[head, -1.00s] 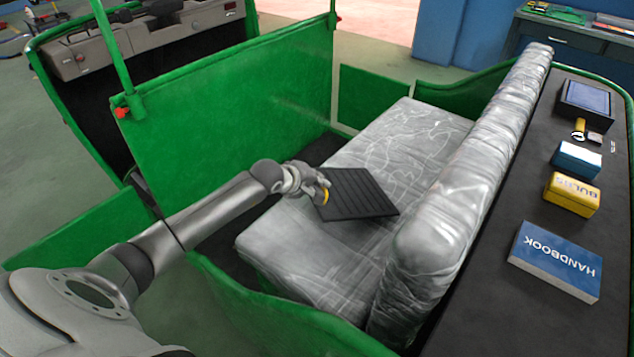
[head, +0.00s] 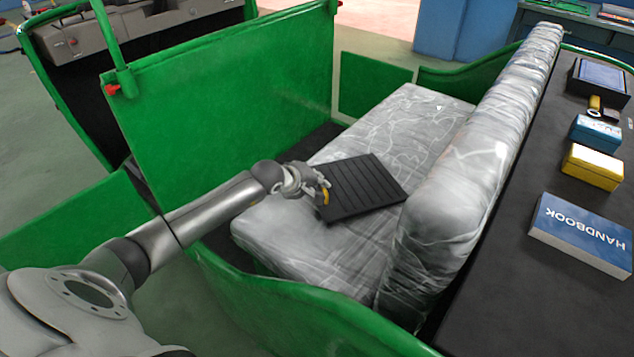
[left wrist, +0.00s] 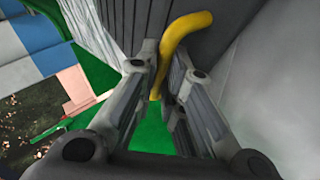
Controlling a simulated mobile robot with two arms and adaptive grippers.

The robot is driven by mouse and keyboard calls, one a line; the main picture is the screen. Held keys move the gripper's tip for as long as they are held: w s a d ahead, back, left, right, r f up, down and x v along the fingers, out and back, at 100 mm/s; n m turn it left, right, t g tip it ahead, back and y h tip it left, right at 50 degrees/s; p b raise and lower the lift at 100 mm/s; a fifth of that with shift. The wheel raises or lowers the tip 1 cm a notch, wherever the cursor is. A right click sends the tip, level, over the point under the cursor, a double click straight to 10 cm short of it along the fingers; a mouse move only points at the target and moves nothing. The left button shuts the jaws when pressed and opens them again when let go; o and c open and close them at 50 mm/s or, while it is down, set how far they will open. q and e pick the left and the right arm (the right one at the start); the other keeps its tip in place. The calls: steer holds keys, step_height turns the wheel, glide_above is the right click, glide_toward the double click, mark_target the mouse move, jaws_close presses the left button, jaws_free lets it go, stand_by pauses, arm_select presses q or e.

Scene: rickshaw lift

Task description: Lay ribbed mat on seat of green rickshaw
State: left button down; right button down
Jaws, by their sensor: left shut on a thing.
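The dark ribbed mat (head: 362,190) is over the grey, plastic-covered seat (head: 285,242) of the green rickshaw (head: 225,92), near the backrest. I cannot tell whether its underside touches the seat. My left gripper (head: 323,190) is at the mat's left edge, shut on its yellow handle (head: 326,197). In the left wrist view the curved yellow handle (left wrist: 180,35) passes between the fingers (left wrist: 158,90), with the dark ribbed mat (left wrist: 135,22) behind it. My right gripper is not in view.
The plastic-covered backrest (head: 465,170) rises right of the mat. A green partition (head: 225,92) stands beyond my arm. A black shelf behind the backrest holds a blue handbook (head: 582,235), a yellow box (head: 593,167) and a blue box (head: 596,132). The seat's far end is clear.

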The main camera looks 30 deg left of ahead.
arm_select(q)
steer(key=c, duration=1.5)
jaws_free()
steer(key=shift+o, duration=0.2)
steer(key=o, duration=1.5)
steer(key=shift+c, duration=0.2)
steer(key=shift+s+r, duration=0.1)
steer(key=shift+r, duration=0.05)
steer(key=shift+s+a+r+p, duration=0.1)
steer(key=shift+s+r+p, duration=0.1)
steer(key=shift+p, duration=0.1)
steer(key=shift+s+r, duration=0.15)
steer(key=shift+s, duration=0.1)
steer(key=shift+s+r, duration=0.1)
steer(key=shift+r, duration=0.05)
